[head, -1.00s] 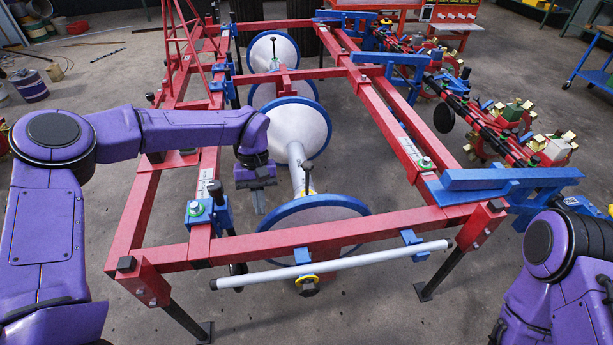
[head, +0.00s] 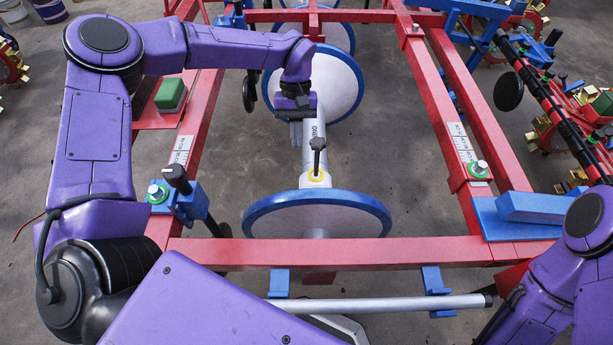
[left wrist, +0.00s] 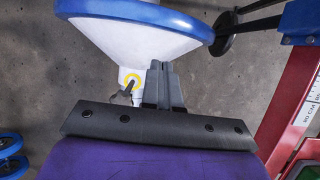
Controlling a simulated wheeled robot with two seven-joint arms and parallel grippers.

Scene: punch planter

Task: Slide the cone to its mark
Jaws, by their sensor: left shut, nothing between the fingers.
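Large white cones with blue rims line a pale shaft (head: 314,145) inside the red frame. The near cone (head: 318,222) has a hub with a yellow ring (head: 316,176) and a black lever; another cone (head: 335,85) lies beyond it. My left gripper (head: 296,132) is shut and empty, pointing down at the shaft's left side between these two cones. In the left wrist view, its closed fingers (left wrist: 160,72) overlap a cone's white side (left wrist: 135,40), beside a yellow-ringed hub (left wrist: 131,80). I cannot tell whether they touch it. My right gripper is out of view.
The red frame (head: 350,250) surrounds the cones, with printed scales (head: 181,150) (head: 461,143) on its side beams. A black-knobbed blue clamp (head: 185,195) stands at left. A grey bar (head: 400,306) crosses the front. Several brass-and-red units (head: 560,130) stand at right.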

